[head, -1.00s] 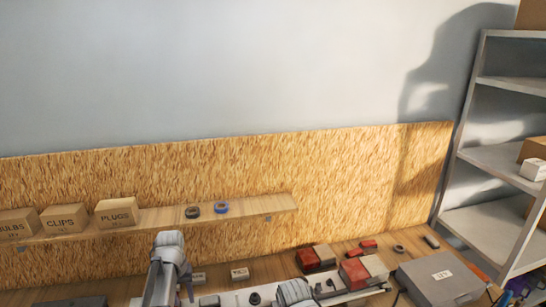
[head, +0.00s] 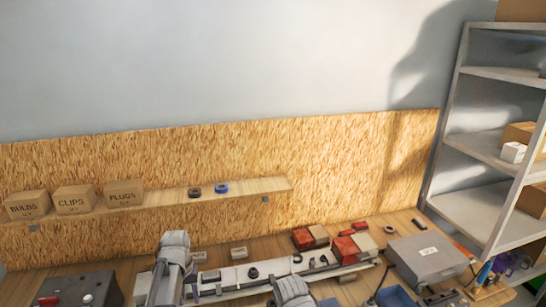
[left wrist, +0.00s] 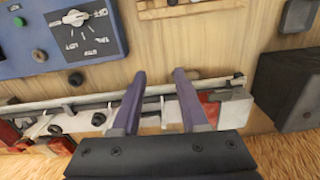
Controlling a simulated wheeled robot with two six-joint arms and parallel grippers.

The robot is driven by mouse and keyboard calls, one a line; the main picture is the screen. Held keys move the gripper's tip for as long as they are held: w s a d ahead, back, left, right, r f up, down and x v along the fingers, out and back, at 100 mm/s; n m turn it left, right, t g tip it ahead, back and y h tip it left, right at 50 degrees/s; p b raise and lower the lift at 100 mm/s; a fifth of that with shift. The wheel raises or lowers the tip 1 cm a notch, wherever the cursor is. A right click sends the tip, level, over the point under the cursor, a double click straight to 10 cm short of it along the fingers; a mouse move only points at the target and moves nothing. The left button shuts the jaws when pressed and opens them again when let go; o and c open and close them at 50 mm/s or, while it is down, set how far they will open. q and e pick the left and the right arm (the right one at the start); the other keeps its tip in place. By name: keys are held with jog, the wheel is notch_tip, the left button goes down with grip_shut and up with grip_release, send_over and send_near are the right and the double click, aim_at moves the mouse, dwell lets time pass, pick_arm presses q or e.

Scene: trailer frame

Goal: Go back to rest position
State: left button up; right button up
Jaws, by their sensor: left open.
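My left gripper shows in the left wrist view (left wrist: 160,100), with two purple-grey fingers spread apart and nothing between them. Its fingertips lie in front of a long pale rail (left wrist: 65,120), and I cannot tell whether they touch it. In the head view my left arm comes up from the bottom left and covers part of the same rail (head: 233,277). The left fingers are small and unclear there. A grey link of my right arm shows at the bottom middle, but I cannot make out the right gripper.
Red blocks (head: 343,249) and a grey case (head: 427,258) lie at right. A wall shelf (head: 255,187) holds cartons. A metal rack (head: 480,215) stands far right.

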pick_arm(q)
jog(key=s+d+f+m+b, duration=0.3)
jog(key=s+d+f+b, duration=0.4)
jog(key=d, duration=0.2)
jog(key=s+d+f+m+y+b, duration=0.1)
jog(key=s+d+f+m+b, duration=0.2)
jog(key=s+d+f+b, duration=0.4)
jog(key=s+d, duration=0.1)
jog(key=d, duration=0.2)
jog(key=shift+d+f, duration=0.2)
jog(key=shift+d, duration=0.1)
pick_arm(e)
notch_tip(320, 180, down, 14)
jog(key=shift+f, duration=0.25)
